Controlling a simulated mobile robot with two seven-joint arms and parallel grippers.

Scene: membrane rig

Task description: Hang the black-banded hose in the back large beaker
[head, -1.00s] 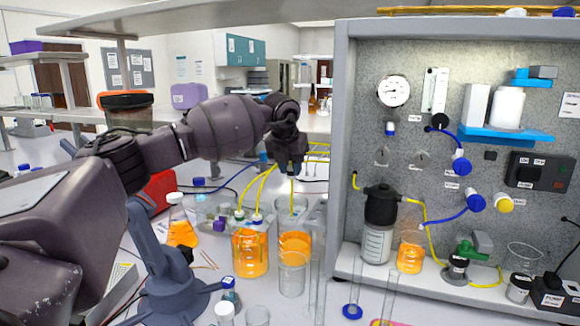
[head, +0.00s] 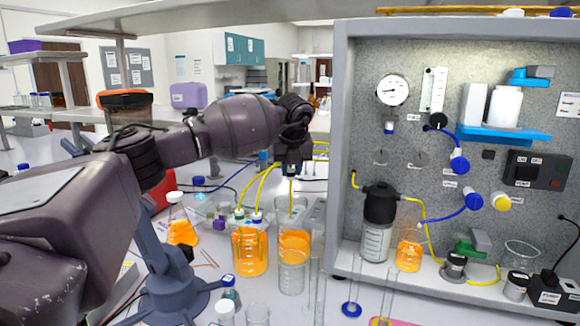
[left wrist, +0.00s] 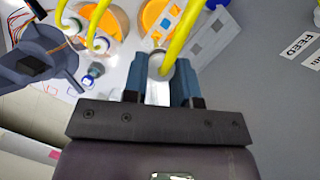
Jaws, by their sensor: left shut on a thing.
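My left gripper (head: 291,168) is shut on a yellow hose (head: 291,186), above the right-hand large beaker (head: 294,243), which holds orange liquid. The hose runs down from the jaws toward that beaker's mouth; I cannot tell whether its end is inside the rim. In the left wrist view the hose (left wrist: 183,32) passes between the blue fingertips (left wrist: 161,75), with a pale round end there. I cannot make out a black band. Another large beaker (head: 250,250) with orange liquid stands to the left, with two yellow hoses, one green-banded and one blue-banded, at its top. My right gripper is out of view.
The grey rig panel (head: 345,120) rises close to the right of the beakers. A clear cylinder (head: 291,280) stands in front of the right beaker. An orange flask (head: 181,228) is to the left. Small bottles and glassware stand at the front.

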